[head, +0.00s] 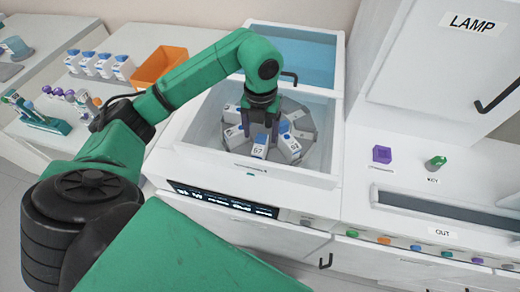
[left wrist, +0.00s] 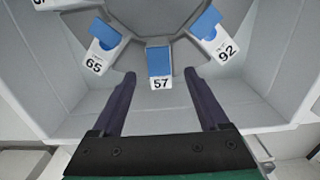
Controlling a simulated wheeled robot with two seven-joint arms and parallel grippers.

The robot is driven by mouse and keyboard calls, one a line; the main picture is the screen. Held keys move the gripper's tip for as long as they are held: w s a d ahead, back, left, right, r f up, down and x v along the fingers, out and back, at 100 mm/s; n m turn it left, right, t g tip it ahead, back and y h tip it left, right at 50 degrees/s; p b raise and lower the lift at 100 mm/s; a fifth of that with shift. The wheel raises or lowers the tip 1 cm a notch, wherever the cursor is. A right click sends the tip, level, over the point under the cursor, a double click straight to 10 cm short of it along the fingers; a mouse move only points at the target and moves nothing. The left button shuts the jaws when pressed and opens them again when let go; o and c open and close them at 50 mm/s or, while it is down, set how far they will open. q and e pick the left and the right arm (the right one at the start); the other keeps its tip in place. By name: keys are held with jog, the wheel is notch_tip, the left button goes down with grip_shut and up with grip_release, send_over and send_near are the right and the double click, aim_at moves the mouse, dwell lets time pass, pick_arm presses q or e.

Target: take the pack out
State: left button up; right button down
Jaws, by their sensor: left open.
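Several white packs with blue caps stand in a ring inside an open-topped white machine (head: 205,150). The pack marked 57 (head: 260,146) is at the near side of the ring; in the left wrist view pack 57 (left wrist: 160,67) sits between and beyond my fingertips. Pack 65 (left wrist: 101,47) is to its left and pack 92 (left wrist: 216,41) to its right. My left gripper (head: 260,132) reaches down into the machine; in the left wrist view its two dark fingers (left wrist: 160,98) are apart, with nothing between them touching. My right gripper is not in view.
The machine's walls surround the ring closely. An orange bin (head: 160,66) and several white bottles (head: 100,66) stand on the left bench. A tall white LAMP cabinet (head: 440,60) and a panel with a purple block (head: 382,154) and green key (head: 436,161) are at right.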

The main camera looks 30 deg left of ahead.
aim_at(261, 143)
pick_arm(q)
notch_tip(261, 143, down, 6)
jog(key=shift+f+p, duration=0.1)
jog(key=shift+p, duration=1)
jog(key=shift+a+f, duration=0.1)
jog(key=shift+f, duration=0.05)
grip_shut()
jog(key=shift+w, duration=0.1)
